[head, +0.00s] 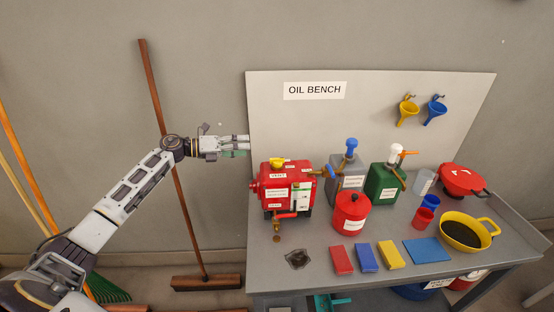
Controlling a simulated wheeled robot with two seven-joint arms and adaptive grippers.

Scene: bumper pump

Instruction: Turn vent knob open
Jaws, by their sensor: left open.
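A red jerrycan-like tank (282,187) stands at the left end of the bench, with white labels on its front. A yellow knob (277,162) sits on its top, above a small label that seems to read VENT. A red tap (285,215) is low on its front. My left gripper (246,146) is open and empty, pointing right, in front of the backboard's left edge. It is above and to the left of the tank and apart from the knob. I cannot tell which way the knob is turned. My right gripper is not in view.
Grey bench (315,268) holds a grey pump can (347,175), green pump can (383,184), red canister (351,213), cups, a yellow oil pan (463,232) and several coloured cloths. A backboard (300,120) stands behind. A broom (160,120) leans on the wall behind my left arm.

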